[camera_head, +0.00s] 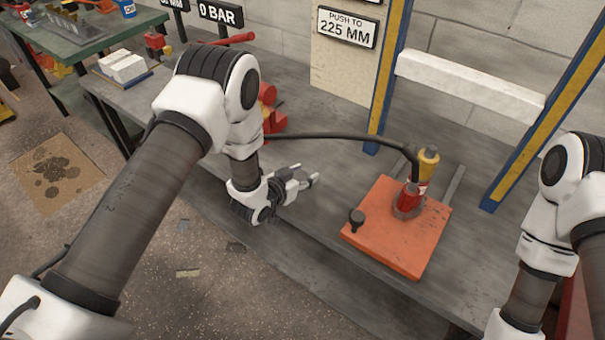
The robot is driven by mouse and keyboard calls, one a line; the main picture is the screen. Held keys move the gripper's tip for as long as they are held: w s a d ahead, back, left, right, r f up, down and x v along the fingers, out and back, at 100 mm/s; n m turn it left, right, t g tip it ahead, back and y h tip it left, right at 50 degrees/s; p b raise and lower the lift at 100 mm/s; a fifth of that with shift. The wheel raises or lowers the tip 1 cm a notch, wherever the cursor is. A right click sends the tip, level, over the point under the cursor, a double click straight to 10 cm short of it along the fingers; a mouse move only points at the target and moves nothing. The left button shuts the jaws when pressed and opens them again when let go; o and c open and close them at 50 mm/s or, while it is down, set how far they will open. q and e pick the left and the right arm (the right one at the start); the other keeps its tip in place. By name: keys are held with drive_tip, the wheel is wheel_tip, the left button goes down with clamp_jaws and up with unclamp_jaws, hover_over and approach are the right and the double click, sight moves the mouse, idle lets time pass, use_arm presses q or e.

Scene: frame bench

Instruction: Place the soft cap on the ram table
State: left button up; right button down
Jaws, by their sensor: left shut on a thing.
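My left gripper (308,181) is low over the bench, left of the orange plate and apart from it. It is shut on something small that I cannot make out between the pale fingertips. I cannot pick out the soft cap for certain. A small black knob-shaped piece (357,217) stands at the plate's left side. I cannot tell which part is the ram table. My right gripper is out of view.
Blue and yellow posts (389,75) and a white crossbeam (468,84) stand behind the plate. A red pump (268,108) is partly hidden behind my left arm. The grey bench (300,240) is clear in front of my left gripper. A white block (123,67) lies far left.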

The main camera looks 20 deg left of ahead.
use_arm(q)
drive_tip(key=o, duration=1.2)
drive_tip(key=shift+f, duration=0.1)
drive_tip(key=shift+o, duration=0.2)
drive_tip(key=shift+s+a+r, duration=0.1)
drive_tip(key=shift+r, duration=0.15)
drive_tip(key=v, duration=1.2)
drive_tip(key=s+a+f+n+g+y, duration=0.2)
drive_tip(key=s+f+g, duration=0.4)
drive_tip(key=s+f, duration=0.45)
drive_tip(key=s+a+f+n+g+y, duration=0.1)
drive_tip(key=s+f+g, duration=0.2)
drive_tip(key=s, duration=0.5)
drive_tip(key=s+a+f+n+g+y, duration=0.1)
drive_tip(key=s+f+g, duration=0.2)
drive_tip(key=s, duration=0.5)
drive_tip(key=shift+a+g, duration=0.35)
drive_tip(key=shift+g, duration=0.15)
